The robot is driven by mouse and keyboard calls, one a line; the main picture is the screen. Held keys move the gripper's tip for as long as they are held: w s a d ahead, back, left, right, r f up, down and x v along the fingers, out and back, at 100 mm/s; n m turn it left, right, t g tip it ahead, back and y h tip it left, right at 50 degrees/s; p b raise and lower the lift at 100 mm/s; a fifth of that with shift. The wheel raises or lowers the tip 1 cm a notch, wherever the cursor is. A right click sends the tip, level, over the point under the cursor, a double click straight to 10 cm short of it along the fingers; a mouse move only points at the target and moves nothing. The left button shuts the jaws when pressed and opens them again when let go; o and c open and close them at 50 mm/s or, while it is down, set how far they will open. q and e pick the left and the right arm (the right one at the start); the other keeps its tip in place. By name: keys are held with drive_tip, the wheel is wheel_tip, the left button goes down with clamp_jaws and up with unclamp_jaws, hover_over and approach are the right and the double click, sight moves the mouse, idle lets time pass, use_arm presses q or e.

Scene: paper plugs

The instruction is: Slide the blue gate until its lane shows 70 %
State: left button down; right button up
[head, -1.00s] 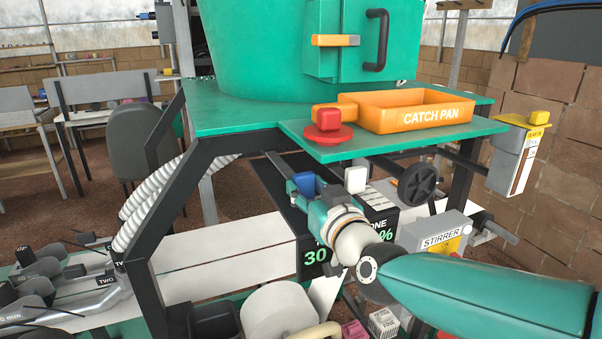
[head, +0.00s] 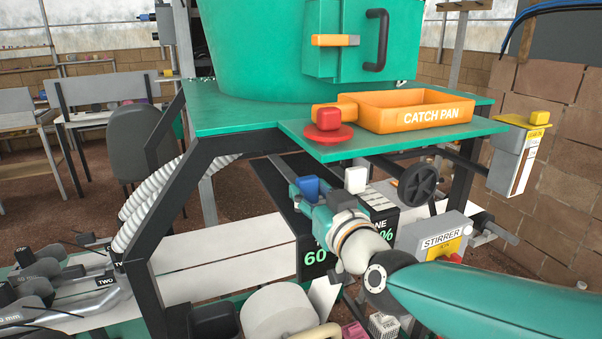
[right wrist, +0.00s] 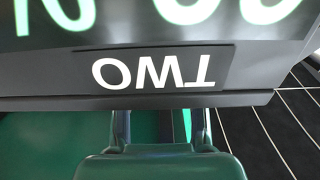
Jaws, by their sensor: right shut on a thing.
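The blue gate's block (head: 308,186) shows under the green deck, on a dark rail. My right gripper (head: 313,196) is shut on it; the fingertips are partly hidden behind the gripper body. The black lane display (head: 314,257) below my right gripper reads 60 in green, its right part covered by my arm. In the right wrist view, the display's label plate (right wrist: 150,70) reads TWO upside down, with parts of green digits above; the fingers reach behind it and the blue block is hidden. My left gripper is not in view.
A white block (head: 356,179) sits close to the right, above the lane ONE display. An orange catch pan (head: 420,108) and a red knob (head: 328,120) sit on the deck above. The stirrer box (head: 437,235) stands to the right of my gripper.

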sight(310, 190)
drive_tip(key=shift+s, duration=0.1)
idle(0.5)
drive_tip(key=o, duration=1.1)
drive_tip(key=shift+c, duration=0.2)
drive_tip(key=shift+s, duration=0.15)
drive_tip(key=shift+b+v, duration=0.3)
drive_tip(key=shift+v, duration=1.6)
drive_tip(key=shift+d, duration=0.1)
